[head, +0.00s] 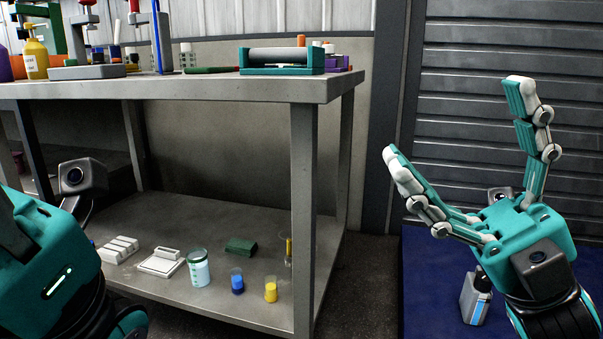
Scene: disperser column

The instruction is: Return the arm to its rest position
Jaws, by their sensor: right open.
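My right gripper (455,150) is on the right of the head view, raised in front of the grey shutter. Its teal and white fingers are spread wide and nothing is between them. It is apart from the workbench. My left arm shows at the lower left edge as a teal wrist part with a dark camera. The fingers of my left gripper are out of the picture.
A grey workbench (190,91) carries a teal roller device (282,69), a yellow bottle (36,58) and stands. Its lower shelf (215,309) holds a jar (199,270), a blue vial (237,283) and a yellow vial (271,290). A grey bottle (474,298) stands near a blue surface.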

